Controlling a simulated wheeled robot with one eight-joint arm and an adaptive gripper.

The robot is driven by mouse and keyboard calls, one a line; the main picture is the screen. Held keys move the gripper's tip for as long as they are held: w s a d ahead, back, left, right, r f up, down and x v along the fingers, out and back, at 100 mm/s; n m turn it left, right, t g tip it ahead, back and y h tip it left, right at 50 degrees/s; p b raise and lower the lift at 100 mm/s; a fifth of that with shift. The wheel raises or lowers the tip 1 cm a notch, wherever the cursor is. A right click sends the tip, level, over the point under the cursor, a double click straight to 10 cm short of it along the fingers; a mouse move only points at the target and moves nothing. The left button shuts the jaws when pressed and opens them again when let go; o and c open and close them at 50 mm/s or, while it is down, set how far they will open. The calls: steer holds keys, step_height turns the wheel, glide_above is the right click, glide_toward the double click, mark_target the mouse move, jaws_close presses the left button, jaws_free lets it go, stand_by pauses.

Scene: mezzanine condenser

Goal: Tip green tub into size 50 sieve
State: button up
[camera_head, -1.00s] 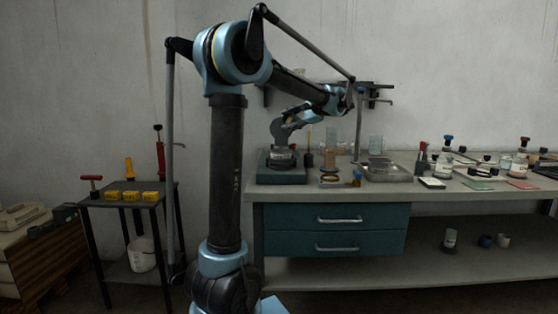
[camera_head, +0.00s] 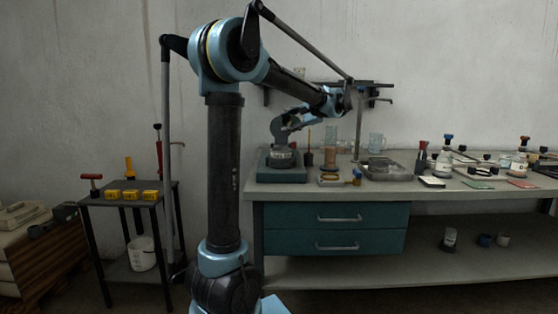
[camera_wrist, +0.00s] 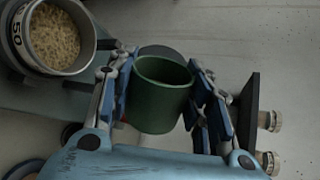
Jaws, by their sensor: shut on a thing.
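In the wrist view my gripper (camera_wrist: 162,66) is shut on the green tub (camera_wrist: 158,108), its blue pads pressing on both sides. The tub's mouth faces the camera; its inside looks dark green and I see no contents in it. The size 50 sieve (camera_wrist: 18,38), a grey metal ring marked 50, is at the upper left, beside and apart from the tub. Pale yellow grains (camera_wrist: 55,38) lie in the sieve. In the head view a round metal sieve (camera_head: 281,155) sits on the teal base; the tub cannot be made out there.
The teal base (camera_head: 282,174) stands at the bench's left end. A tall clear cylinder (camera_head: 331,155), a yellow-rimmed ring (camera_head: 329,179) and a metal tray (camera_head: 388,170) are to its right. A side table (camera_head: 128,201) with yellow blocks stands left of the bench.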

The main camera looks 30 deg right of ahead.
steer(key=shift+n+h, duration=0.5)
steer(key=f, duration=0.2)
steer(key=a+f, duration=0.1)
steer(key=f, duration=0.1)
steer(key=shift+s+a+p, duration=0.15)
steer(key=shift+a+p, duration=0.05)
steer(key=shift+p, duration=0.1)
steer(key=shift+a+f+n+h+p, duration=0.2)
steer(key=shift+f+n+h+p, duration=0.15)
steer(key=shift+f+n, duration=0.2)
stand_by(0.8)
steer(key=shift+s+a+r+n+t+h+p, duration=0.15)
steer(key=shift+a+n+h+p, duration=0.15)
steer(key=shift+n+h, duration=0.25)
steer(key=shift+a+r+n+t+h+p, duration=0.15)
steer(key=shift+n+h+p, duration=0.15)
steer(key=shift+n, duration=0.3)
stand_by(1.6)
steer(key=shift+a+f+n+t+h, duration=0.2)
steer(key=shift+f+n+t+h, duration=0.1)
steer(key=shift+f+n, duration=0.3)
stand_by(0.6)
steer(key=shift+d+r+m+y, duration=0.4)
steer(key=shift+r+m, duration=0.15)
steer(key=shift+m, duration=0.15)
steer(key=shift+d+f+m+y, duration=0.1)
steer(key=shift+d+m+y, duration=0.05)
steer(key=shift+m+y, duration=0.45)
